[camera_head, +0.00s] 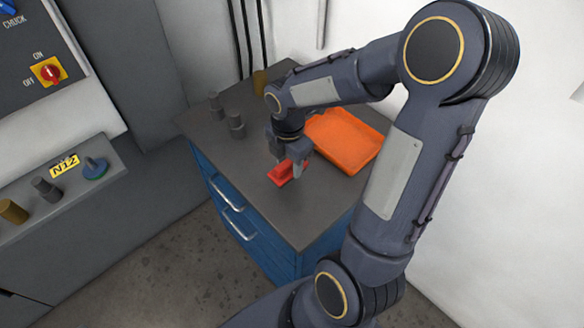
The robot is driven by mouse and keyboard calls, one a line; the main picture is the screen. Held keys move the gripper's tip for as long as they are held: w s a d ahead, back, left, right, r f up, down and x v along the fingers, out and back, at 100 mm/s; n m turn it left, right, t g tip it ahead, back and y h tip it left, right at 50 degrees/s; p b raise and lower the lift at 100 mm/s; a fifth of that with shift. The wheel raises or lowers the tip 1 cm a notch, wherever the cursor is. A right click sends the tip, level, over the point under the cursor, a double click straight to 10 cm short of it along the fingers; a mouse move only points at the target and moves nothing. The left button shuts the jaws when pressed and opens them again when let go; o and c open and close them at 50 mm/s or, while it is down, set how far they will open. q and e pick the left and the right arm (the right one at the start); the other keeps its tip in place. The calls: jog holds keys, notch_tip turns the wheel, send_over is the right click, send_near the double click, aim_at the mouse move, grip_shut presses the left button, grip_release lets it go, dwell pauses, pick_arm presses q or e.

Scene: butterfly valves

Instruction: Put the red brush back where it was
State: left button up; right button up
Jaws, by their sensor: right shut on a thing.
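The red brush (281,174) is on or just above the dark top of the blue cabinet (258,198), left of the orange tray (350,137). My right gripper (293,168) points down and is shut on the brush; its fingers and wrist hide part of it. I cannot tell whether the brush touches the cabinet top. The orange tray lies on the same top, partly hidden behind my right arm, and its visible inside looks empty. My left gripper is not in view.
Grey cylinders (236,125) stand at the left of the cabinet top, with a brass cylinder (260,82) at the back. A grey machine ledge (62,190) holds more cylinders and a blue-green part. White walls stand behind. The front of the cabinet top is clear.

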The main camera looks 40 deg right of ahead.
jog(key=f, duration=0.3)
jog(key=shift+s+d+f, duration=0.15)
jog(key=shift+d, duration=0.25)
jog(key=shift+f, duration=0.4)
jog(key=o, duration=1)
jog(key=shift+f, duration=0.1)
jog(key=shift+c, duration=0.2)
